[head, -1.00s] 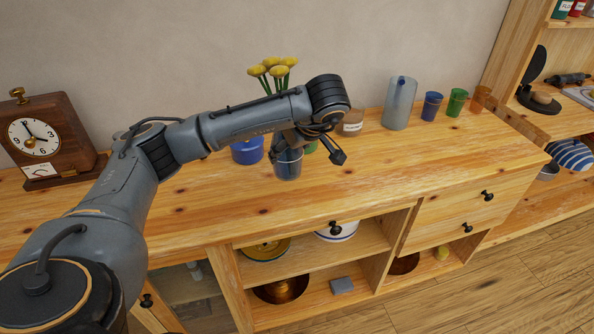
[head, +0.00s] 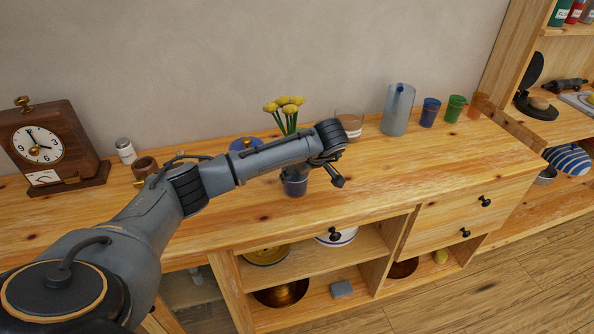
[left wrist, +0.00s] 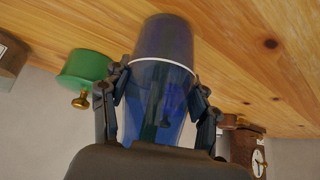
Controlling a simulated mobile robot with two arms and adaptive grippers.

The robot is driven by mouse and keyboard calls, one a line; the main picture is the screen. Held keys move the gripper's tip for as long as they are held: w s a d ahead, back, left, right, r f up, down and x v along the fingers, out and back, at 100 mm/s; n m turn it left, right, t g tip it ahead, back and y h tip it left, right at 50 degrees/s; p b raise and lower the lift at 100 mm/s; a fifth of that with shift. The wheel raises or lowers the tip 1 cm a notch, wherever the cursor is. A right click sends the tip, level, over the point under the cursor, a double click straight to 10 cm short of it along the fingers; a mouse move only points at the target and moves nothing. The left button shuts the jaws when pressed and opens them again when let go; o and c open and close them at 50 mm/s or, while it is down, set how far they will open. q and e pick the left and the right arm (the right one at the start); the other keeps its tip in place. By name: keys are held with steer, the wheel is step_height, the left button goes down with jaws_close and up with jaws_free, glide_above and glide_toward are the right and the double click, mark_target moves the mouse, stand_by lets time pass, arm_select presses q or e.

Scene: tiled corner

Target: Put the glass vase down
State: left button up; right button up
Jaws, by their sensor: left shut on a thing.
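The glass vase (head: 295,187) is a blue see-through tumbler shape with yellow flowers (head: 286,104) standing in it. My right gripper is not in view.
A clock (head: 38,145), a shaker (head: 125,151) and a brown cup (head: 146,168) stand left. A blue pot (head: 243,144) is behind my arm; a green pot (left wrist: 84,68) shows in the wrist view. A pitcher (head: 398,112) and cups stand back right. The front right counter is clear.

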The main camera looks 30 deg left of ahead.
arm_select(q)
steer(key=o, duration=0.9)
steer(key=shift+f, duration=0.15)
steer(key=o, duration=0.5)
steer(key=shift+r, duration=0.25)
steer(key=b+v, duration=0.1)
steer(key=v, duration=1.1)
